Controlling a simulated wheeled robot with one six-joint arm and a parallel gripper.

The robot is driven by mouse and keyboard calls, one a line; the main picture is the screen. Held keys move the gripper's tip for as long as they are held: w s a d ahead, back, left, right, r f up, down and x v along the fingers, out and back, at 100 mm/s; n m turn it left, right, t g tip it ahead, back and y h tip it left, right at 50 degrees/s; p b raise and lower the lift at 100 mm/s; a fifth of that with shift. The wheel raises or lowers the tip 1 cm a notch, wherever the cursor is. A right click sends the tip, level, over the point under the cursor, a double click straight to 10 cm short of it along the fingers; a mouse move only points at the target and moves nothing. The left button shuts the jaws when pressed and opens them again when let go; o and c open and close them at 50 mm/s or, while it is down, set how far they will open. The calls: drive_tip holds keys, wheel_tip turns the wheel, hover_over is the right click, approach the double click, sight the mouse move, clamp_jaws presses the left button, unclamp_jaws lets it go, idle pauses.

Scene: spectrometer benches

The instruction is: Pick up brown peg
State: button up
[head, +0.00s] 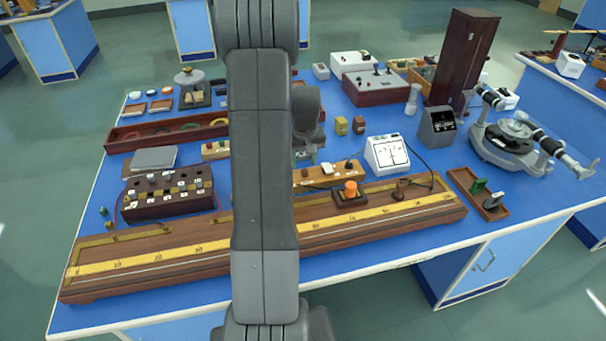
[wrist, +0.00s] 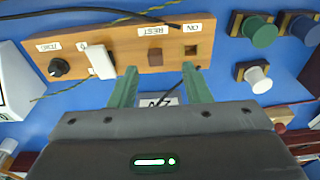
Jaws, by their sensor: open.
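The brown peg (wrist: 155,57) shows as a small brown square top set in a wooden switch board (wrist: 130,72). In the head view, it is a small reddish-brown block (head: 304,172) on the same board (head: 318,178), just right of my arm. My gripper (wrist: 160,69) is open, with its two green fingers apart and nothing between them. In the wrist view, the peg lies just beyond the fingertips, between their lines, and looks untouched. In the head view, the gripper (head: 306,156) is partly hidden by my arm, beside the board.
A white switch (wrist: 102,62), a black knob (wrist: 58,68) and a dark square socket (wrist: 191,50) are on the board. Green, blue and white terminals (wrist: 258,78) stand right in the wrist view. A white meter (head: 387,153) and a long scale bench (head: 400,205) are close by.

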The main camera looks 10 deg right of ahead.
sight(305, 170)
drive_tip(key=f, duration=0.3)
drive_tip(key=shift+w+d+f+p, duration=0.25)
drive_tip(key=shift+w+d+p, duration=0.05)
drive_tip(key=shift+w+p, duration=0.1)
drive_tip(key=shift+f, duration=0.5)
clamp_jaws()
